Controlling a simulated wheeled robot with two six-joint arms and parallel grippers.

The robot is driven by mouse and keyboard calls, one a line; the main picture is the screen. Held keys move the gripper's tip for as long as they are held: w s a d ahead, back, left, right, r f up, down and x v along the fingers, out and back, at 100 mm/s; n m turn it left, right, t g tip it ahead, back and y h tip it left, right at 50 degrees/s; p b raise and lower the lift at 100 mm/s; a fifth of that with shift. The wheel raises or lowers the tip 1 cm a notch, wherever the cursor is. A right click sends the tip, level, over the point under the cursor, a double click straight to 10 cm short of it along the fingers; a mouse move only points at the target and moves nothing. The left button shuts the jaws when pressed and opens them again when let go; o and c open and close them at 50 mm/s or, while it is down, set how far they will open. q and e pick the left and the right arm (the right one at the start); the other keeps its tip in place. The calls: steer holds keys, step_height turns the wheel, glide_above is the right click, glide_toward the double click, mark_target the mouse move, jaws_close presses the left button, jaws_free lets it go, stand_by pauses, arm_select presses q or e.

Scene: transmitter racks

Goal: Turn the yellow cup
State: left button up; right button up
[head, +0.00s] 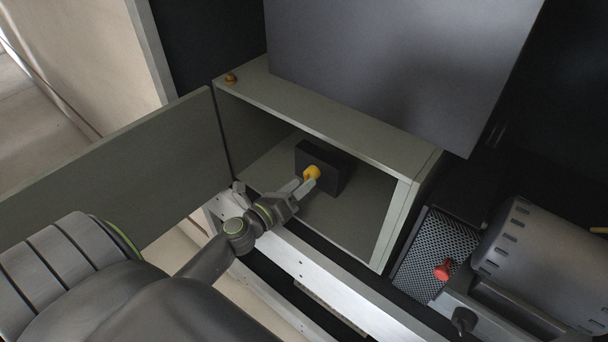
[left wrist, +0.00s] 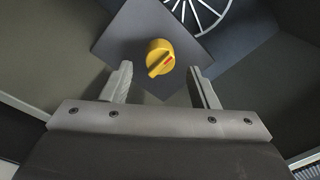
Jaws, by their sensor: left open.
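The yellow cup (head: 311,172) is a round yellow knob-like piece on the front of a dark box (head: 331,158) inside an open grey-green cabinet (head: 350,215). In the left wrist view the yellow cup (left wrist: 160,58) shows a raised bar across its face and a red mark, both tilted up to the right. My left gripper (head: 304,184) reaches into the cabinet at the cup. In the left wrist view my left gripper (left wrist: 160,85) is open, with the cup ahead of and between its two fingers. I cannot tell whether a finger touches it. My right gripper is not in view.
The cabinet door (head: 120,170) stands open at the left. A grey panel (head: 390,60) hangs above the cabinet. At the right are a perforated plate (head: 440,250), a red knob (head: 443,270) and a grey cylinder (head: 545,260). A pale metal rail (head: 330,285) runs below the opening.

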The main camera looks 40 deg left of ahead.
mark_target(310, 175)
arm_select(q)
steer(key=shift+w+d, duration=0.15)
steer(key=shift+w, duration=1.05)
steer(key=shift+c, duration=0.4)
steer(key=c, duration=0.9)
